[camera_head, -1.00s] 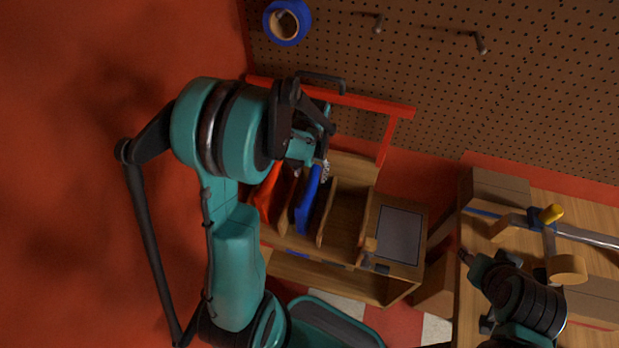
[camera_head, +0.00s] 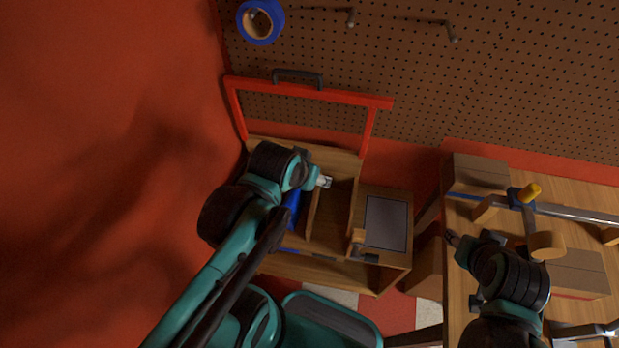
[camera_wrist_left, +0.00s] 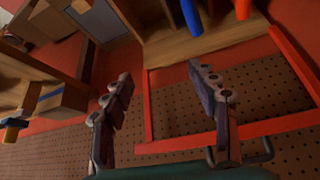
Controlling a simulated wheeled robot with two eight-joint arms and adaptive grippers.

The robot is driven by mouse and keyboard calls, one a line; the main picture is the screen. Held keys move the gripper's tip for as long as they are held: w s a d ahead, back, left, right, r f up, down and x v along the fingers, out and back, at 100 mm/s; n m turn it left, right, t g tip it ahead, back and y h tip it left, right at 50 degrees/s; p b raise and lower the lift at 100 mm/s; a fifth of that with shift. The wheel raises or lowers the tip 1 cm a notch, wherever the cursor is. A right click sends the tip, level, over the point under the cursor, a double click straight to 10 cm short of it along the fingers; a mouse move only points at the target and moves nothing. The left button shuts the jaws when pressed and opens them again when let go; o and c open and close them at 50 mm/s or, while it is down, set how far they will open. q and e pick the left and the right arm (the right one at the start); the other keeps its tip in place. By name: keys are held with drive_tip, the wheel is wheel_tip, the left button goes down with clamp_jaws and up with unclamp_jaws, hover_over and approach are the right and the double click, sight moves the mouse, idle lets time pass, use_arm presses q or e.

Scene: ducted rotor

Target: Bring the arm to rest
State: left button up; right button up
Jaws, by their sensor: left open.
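My left arm comes in from the lower left in the head view. My left gripper (camera_head: 324,182) is over the wooden cart (camera_head: 340,274), partly hidden by its own wrist. In the left wrist view the two fingers of my left gripper (camera_wrist_left: 165,108) are wide apart with nothing between them. Beyond them are the cart's red handle frame (camera_wrist_left: 265,128) and the pegboard. My right gripper (camera_head: 452,238) is at the left edge of the workbench; it is too small and dark to judge.
The cart holds a blue item (camera_head: 293,207) between wooden dividers. The red handle frame (camera_head: 310,92) stands at its back. A blue tape roll (camera_head: 260,22) hangs on the pegboard (camera_head: 400,90). The workbench (camera_head: 457,290) at right carries a clamp (camera_head: 530,195) and wooden blocks.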

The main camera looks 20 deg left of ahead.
use_arm(q)
drive_tip(key=shift+s+d+r+t, duration=0.15)
drive_tip(key=shift+s+d+t, duration=0.25)
drive_tip(key=shift+s, duration=0.2)
drive_tip(key=shift+f, duration=0.2)
